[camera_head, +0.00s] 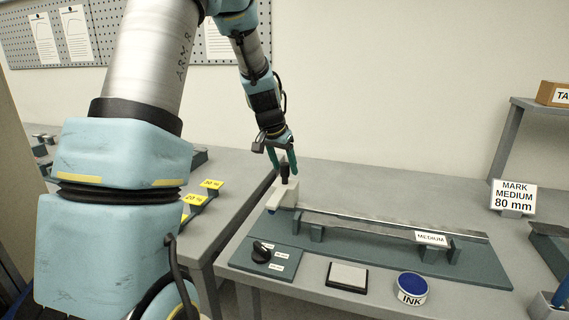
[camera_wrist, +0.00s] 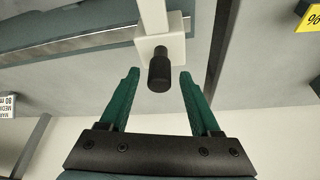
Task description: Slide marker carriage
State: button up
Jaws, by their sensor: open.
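The marker carriage (camera_head: 283,194) is a pale block with a black upright knob (camera_head: 285,173), at the left end of a long metal rail (camera_head: 390,222) on a teal base. My gripper (camera_head: 283,168) is above and around the knob's top in the head view. In the wrist view, the black knob (camera_wrist: 159,72) lies between the tips of my open green fingers (camera_wrist: 158,76), with a gap on each side. The carriage block (camera_wrist: 172,46) shows beyond the knob. No contact with the knob is visible.
A label reading MEDIUM (camera_head: 431,239) is near the rail's right end. A sign (camera_head: 513,195) reads MARK MEDIUM 80 mm. A black dial (camera_head: 261,252), a pad (camera_head: 347,276) and a blue ink tin (camera_head: 411,287) sit in front. The table behind the rail is clear.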

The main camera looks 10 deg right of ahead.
jog(key=shift+d+f, duration=0.1)
jog(key=shift+f, duration=0.2)
jog(key=shift+c, duration=0.4)
grip_shut()
dwell(0.9)
